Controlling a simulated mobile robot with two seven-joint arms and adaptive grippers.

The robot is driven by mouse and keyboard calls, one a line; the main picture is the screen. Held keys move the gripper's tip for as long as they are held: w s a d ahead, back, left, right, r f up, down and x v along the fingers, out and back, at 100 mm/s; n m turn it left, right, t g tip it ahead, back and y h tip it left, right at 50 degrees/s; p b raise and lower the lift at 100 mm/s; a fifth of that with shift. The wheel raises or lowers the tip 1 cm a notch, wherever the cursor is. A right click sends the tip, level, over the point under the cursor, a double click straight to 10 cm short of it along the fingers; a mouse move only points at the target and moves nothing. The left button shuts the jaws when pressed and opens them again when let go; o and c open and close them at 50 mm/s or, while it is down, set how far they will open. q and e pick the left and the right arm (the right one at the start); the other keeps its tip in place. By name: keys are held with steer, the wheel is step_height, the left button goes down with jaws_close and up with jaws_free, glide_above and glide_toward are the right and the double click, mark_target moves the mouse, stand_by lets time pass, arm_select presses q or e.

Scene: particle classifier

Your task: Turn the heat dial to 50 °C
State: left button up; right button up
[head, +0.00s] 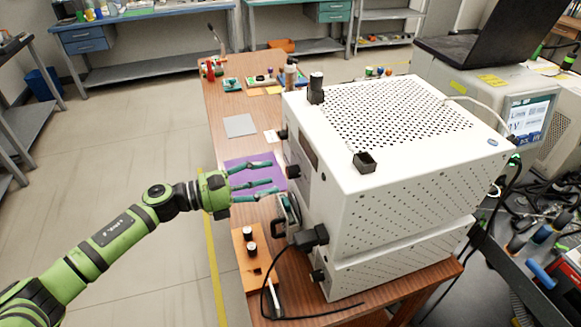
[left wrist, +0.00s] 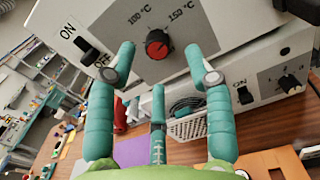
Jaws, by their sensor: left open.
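The heat dial (left wrist: 158,45) is a red knob on a dark round base, on a grey panel of the white machine (head: 400,140). Labels for 100 °C and 150 °C show above it; no 50 °C label is visible, and I cannot read the setting surely. My left gripper (head: 276,178) is open, its green fingers pointing at the machine's front. In the left wrist view the left gripper (left wrist: 160,68) has two fingers on either side of the dial and a third below. No finger visibly grips it. My right gripper is not in view.
A black ON switch (left wrist: 87,53) sits left of the dial. A lower unit (left wrist: 265,85) has another small dial (left wrist: 290,84). A purple sheet (head: 240,168) and an orange block (head: 243,238) lie on the wooden table (head: 222,100). A laptop (head: 490,35) stands behind.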

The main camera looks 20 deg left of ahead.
mark_target(293, 172)
arm_select(q)
steer(key=p+x, duration=0.2)
steer(key=x, duration=0.3)
steer(key=shift+w+a+f, duration=0.1)
steer(key=shift+w+a, duration=0.05)
steer(key=shift+w, duration=0.05)
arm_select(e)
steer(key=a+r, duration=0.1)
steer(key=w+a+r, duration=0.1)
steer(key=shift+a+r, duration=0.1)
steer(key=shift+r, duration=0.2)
arm_select(q)
jaws_close()
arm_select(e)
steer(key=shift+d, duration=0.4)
